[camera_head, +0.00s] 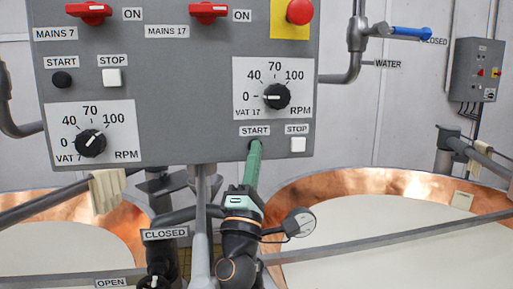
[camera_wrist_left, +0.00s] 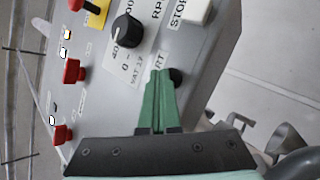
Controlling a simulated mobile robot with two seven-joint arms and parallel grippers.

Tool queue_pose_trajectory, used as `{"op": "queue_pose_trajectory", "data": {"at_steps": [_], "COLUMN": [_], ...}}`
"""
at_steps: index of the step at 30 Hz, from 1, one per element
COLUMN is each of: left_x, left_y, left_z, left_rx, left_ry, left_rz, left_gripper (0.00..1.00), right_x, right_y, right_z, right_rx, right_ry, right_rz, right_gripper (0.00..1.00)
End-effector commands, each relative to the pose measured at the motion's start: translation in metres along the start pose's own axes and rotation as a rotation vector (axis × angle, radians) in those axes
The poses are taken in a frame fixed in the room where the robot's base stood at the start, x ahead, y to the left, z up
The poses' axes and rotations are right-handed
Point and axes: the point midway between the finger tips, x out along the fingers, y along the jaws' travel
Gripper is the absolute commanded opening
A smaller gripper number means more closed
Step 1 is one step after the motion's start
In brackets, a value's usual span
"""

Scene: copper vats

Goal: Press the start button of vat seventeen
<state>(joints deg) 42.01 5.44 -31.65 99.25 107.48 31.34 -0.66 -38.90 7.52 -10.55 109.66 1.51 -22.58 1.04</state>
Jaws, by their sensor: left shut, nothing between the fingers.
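The grey control panel (camera_head: 190,120) fills the upper part of the head view. Its right half carries the VAT 17 dial (camera_head: 276,96), with a START label and a white STOP button (camera_head: 298,145) below it. My left gripper (camera_head: 255,147) is shut and empty, its green fingers reaching up to just below the START label and hiding the button there. In the left wrist view the black start button (camera_wrist_left: 176,76) shows beside the tips of my left gripper (camera_wrist_left: 162,82). I cannot tell whether they touch. My right gripper is not in view.
A second dial (camera_head: 90,143), black start button (camera_head: 62,79) and white stop button (camera_head: 111,77) sit on the panel's left half. Red mains switches (camera_head: 208,11) and a red knob on yellow (camera_head: 299,11) are above. Copper vats (camera_head: 350,187) and pipes stand behind.

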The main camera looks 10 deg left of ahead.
Motion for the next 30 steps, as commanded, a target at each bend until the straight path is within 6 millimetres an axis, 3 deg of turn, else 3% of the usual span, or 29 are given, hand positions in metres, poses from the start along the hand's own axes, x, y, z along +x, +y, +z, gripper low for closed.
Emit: {"op": "queue_pose_trajectory", "data": {"at_steps": [23,30], "left_x": [-0.013,-0.026], "left_y": [0.01,0.021], "left_z": [0.009,0.02], "left_rx": [0.0,-0.002], "left_ry": [0.001,0.0], "left_rz": [0.0,-0.002], "left_gripper": [0.0,0.0], "right_x": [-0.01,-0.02], "right_y": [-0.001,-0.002], "right_z": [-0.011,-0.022], "right_rx": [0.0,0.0], "right_ry": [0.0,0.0], "right_rz": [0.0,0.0], "right_gripper": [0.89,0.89]}}
